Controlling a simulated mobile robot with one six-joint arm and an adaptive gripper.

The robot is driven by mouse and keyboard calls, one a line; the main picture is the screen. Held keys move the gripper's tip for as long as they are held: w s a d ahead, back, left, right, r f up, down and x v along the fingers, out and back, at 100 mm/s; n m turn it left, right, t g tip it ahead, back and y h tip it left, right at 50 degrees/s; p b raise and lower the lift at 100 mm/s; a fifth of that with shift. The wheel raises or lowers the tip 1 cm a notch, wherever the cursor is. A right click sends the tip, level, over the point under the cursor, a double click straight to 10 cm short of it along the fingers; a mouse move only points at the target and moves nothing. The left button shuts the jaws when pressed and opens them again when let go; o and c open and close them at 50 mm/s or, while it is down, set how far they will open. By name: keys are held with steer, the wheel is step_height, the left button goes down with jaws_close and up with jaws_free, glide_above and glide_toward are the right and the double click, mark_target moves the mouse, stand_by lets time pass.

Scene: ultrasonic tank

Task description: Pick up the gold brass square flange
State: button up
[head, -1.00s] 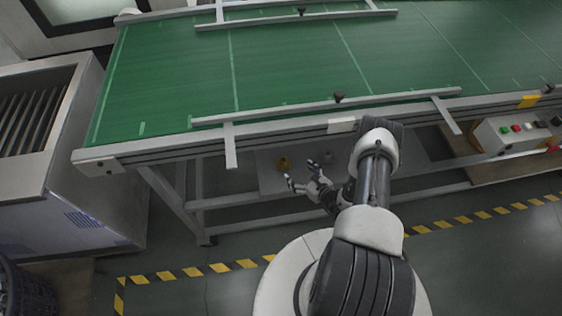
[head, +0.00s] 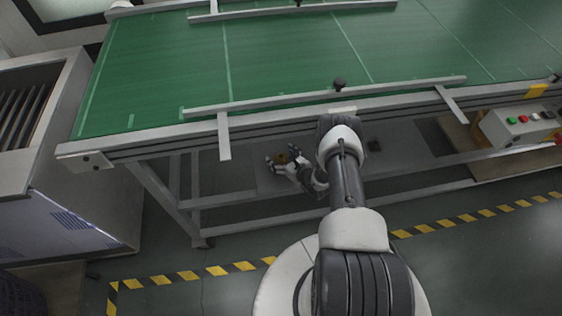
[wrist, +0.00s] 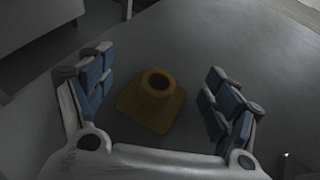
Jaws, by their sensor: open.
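The gold brass square flange (wrist: 151,101) lies on a grey shelf, its square base down and its round collar with a dark bore facing up. In the wrist view it sits between my gripper's (wrist: 158,98) two blue-padded fingers, with a gap on each side. The fingers are spread and hold nothing. In the head view my gripper (head: 284,160) is below the green conveyor's front edge, and a small part of the flange (head: 281,157) shows between the fingers.
Conveyor legs and a crossbar (head: 235,197) stand nearby. A control box (head: 518,127) is farther right.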

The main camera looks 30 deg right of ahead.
steer(key=shift+s, duration=0.1)
steer(key=c, duration=1.5)
